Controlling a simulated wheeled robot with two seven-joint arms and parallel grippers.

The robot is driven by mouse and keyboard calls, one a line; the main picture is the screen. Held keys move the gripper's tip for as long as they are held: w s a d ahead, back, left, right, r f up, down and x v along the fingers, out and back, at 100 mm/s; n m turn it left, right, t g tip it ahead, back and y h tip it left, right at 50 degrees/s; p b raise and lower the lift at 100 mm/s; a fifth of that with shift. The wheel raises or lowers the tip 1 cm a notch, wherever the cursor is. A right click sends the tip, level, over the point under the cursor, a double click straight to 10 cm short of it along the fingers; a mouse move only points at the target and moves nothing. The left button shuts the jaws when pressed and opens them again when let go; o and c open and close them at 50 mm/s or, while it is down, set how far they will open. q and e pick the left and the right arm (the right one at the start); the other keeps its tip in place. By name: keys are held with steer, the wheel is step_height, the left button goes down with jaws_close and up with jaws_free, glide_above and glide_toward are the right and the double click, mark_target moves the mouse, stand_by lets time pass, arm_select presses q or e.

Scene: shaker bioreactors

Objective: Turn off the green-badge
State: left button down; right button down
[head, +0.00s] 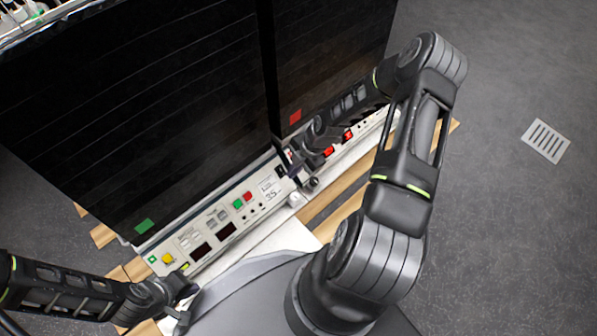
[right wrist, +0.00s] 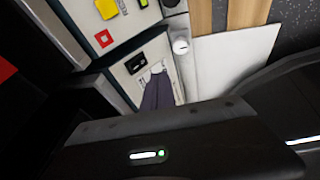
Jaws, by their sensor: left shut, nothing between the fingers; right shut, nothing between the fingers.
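The green-badge bioreactor is the left dark cabinet in the head view, with a green badge (head: 144,226) at its lower left corner. Its pale control panel (head: 210,232) carries a yellow knob (head: 168,258), dark displays, a green button (head: 238,203) and a red button (head: 248,196). A black switch (head: 281,170) sits at the panel's right end; the right wrist view shows a black switch (right wrist: 135,63) beside my fingers. My right gripper (right wrist: 158,90) is shut and empty, close to the panel; contact cannot be told. My left gripper (head: 185,305) is shut and empty, in front of the panel's left end.
A second cabinet with a red badge (head: 295,117) adjoins on the right; my right arm partly covers its panel with red lights (head: 348,135). A white knob (right wrist: 181,46) juts out near my right fingers. Wooden slats (head: 345,190) lie below.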

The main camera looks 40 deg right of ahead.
steer(key=s+d+r+p, duration=0.3)
steer(key=s+r, duration=0.1)
steer(key=r, duration=0.4)
steer(key=shift+s+d+p, duration=0.25)
steer(key=shift+s+p, duration=0.05)
steer(key=shift+p, duration=0.1)
steer(key=shift+f, duration=0.1)
